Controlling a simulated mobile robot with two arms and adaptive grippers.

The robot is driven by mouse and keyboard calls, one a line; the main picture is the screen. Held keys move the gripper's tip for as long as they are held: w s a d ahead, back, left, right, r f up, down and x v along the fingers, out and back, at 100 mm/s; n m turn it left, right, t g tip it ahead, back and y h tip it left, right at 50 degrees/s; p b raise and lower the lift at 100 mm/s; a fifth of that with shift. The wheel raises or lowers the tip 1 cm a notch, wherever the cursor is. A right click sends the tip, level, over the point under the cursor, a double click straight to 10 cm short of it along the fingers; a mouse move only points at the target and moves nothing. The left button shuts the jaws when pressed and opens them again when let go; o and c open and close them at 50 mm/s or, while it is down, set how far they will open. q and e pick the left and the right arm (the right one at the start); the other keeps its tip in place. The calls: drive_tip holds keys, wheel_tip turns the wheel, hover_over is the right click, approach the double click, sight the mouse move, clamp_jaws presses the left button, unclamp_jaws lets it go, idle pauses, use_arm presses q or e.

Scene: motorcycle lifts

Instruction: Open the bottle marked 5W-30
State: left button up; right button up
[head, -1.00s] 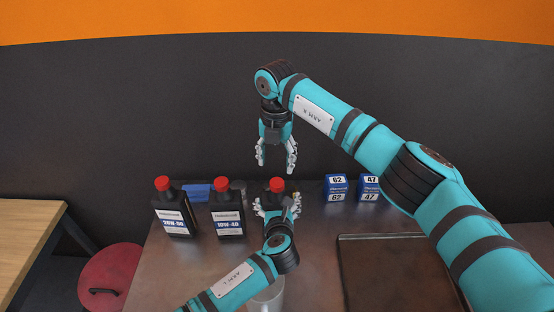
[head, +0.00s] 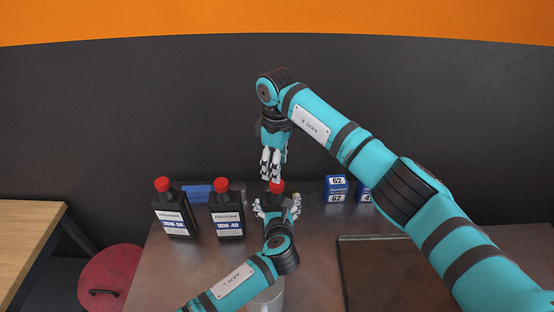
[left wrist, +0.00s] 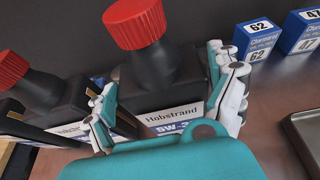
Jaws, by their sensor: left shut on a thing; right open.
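The black 5W-30 bottle with a red cap (head: 277,187) stands upright on the workbench. In the left wrist view its red cap (left wrist: 135,22) and part of its label show, and the cap is on. My left gripper (head: 276,211) is shut on the bottle's body, with fingers at both sides, also in the left wrist view (left wrist: 165,82). My right gripper (head: 271,176) points down right at the cap, its fingers drawn closer but open. Whether they touch the cap I cannot tell. The right gripper does not show in the left wrist view.
Left of it stand the 10W-40 bottle (head: 228,215) and the 20W-50 bottle (head: 173,213), both red-capped. Box 62 (head: 336,190) and a partly hidden box 47 (head: 365,191) stand right. A dark tray (head: 350,239) lies front right. A grey cup (head: 270,298) is in front.

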use_arm(q)
drive_tip(key=shift+a, duration=0.1)
use_arm(e)
wheel_tip(320, 180, down, 7)
drive_tip(key=shift+r, duration=0.15)
drive_tip(key=shift+c, duration=0.4)
